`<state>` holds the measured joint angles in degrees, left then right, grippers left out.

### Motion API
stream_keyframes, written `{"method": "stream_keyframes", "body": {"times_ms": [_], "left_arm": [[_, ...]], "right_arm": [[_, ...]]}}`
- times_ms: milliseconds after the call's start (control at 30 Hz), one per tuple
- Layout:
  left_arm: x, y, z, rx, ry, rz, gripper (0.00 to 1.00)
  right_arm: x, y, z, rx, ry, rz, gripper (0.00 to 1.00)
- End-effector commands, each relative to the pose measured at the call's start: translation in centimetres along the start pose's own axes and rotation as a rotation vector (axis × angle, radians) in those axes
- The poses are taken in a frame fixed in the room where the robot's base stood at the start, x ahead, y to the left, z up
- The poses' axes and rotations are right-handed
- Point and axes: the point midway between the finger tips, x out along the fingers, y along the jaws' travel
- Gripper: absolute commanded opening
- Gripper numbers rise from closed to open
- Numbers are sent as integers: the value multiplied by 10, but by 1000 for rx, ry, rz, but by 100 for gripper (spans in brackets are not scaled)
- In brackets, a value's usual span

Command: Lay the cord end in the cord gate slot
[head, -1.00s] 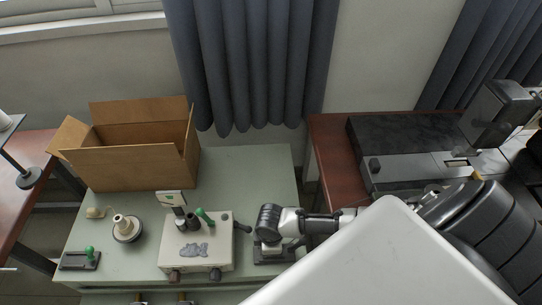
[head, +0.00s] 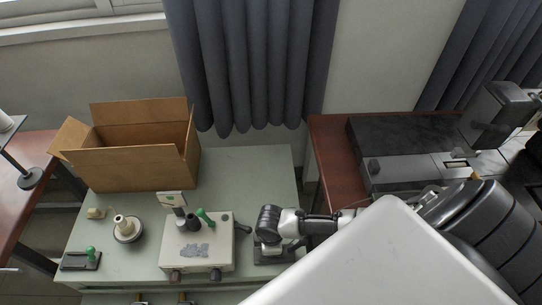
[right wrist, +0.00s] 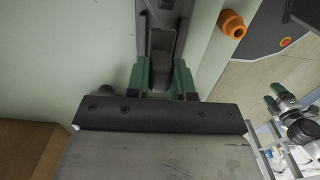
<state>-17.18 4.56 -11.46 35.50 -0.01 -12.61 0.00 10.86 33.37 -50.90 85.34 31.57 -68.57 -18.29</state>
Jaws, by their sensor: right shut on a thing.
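My right gripper (right wrist: 160,80) shows two green fingers in the right wrist view. They are shut on a dark grey piece (right wrist: 160,65) between them; I cannot tell whether it is the cord end. In the head view my right arm comes in from the right and reaches down beside a dark base (head: 270,255) at the table's right front, hiding the contact. I cannot make out the cord or the gate slot clearly. A dark plate with a green handle (head: 88,254) lies at the table's left front.
A cream box with knobs and a green lever (head: 205,217) stands left of my right arm on the pale green table (head: 245,175). A round spool-like piece (head: 127,230) stands further left. An open cardboard box (head: 130,168) fills the back left. The back right is clear.

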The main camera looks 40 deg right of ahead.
Motion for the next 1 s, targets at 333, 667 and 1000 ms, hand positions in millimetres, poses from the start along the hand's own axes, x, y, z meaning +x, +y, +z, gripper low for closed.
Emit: {"method": "stream_keyframes", "body": {"times_ms": [333,667,1000], "left_arm": [[4,0,0,0,0,0,72],[9,0,1,0,1,0,72],[12,0,1,0,1,0,72]], "right_arm": [[6,0,0,0,0,0,0],[15,0,0,0,1,0,0],[19,0,0,0,0,0,39]]}}
